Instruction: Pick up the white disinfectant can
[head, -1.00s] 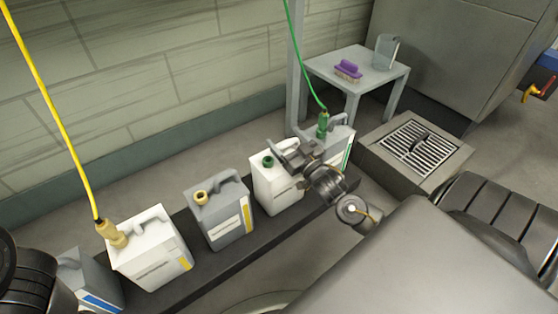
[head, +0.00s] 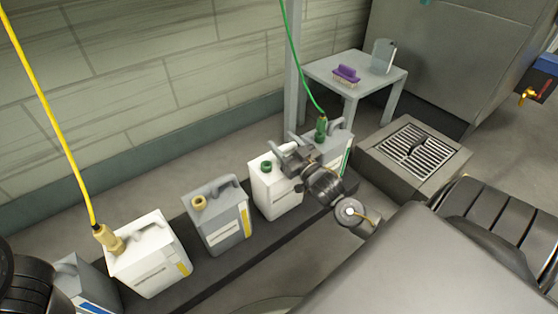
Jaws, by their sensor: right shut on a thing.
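The white can with a green cap (head: 274,192) stands upright on the dark low rack, between a grey can and a can with a green hose. My right gripper (head: 292,160) is at the top of this white can, by its handle, and is shut on it; the grip itself is partly hidden by the gripper body. No gap under the can is visible. Another white can (head: 150,262), with a yellow hose in its neck, stands nearer the left. My left gripper is out of view.
The grey can (head: 218,222) stands close to the left of the held can, the green-hose can (head: 337,143) close to its right. The dark rack (head: 215,265) runs under them. A small grey table (head: 372,88) and a floor drain (head: 410,150) lie beyond.

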